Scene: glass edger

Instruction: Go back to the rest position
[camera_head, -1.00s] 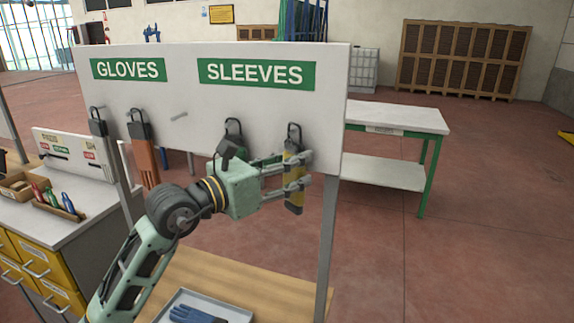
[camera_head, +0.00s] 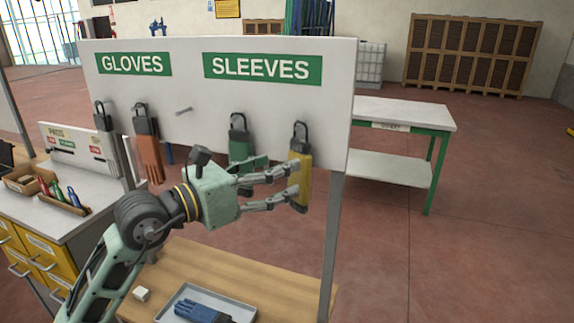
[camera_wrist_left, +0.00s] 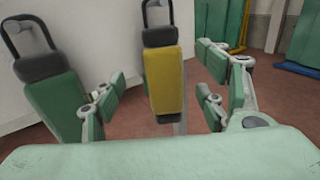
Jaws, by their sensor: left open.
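My left gripper (camera_head: 283,187) is open in front of the right end of the white board (camera_head: 205,105). A yellow sleeve (camera_head: 302,178) with a dark clip hangs on the board just beyond its fingers. In the left wrist view the yellow sleeve (camera_wrist_left: 162,80) hangs between the spread fingers (camera_wrist_left: 160,100), apart from them. A green sleeve (camera_head: 240,147) hangs to its left, partly behind the gripper; it also shows in the left wrist view (camera_wrist_left: 60,105). My right gripper is not in view.
An orange glove (camera_head: 149,157) hangs under GLOVES, beside an empty peg (camera_head: 184,111). Below the board a wooden table (camera_head: 262,268) bears a grey tray (camera_head: 245,309) with a blue glove (camera_head: 200,311). A workbench (camera_head: 85,205) stands left. A green-legged table (camera_head: 405,112) stands right behind.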

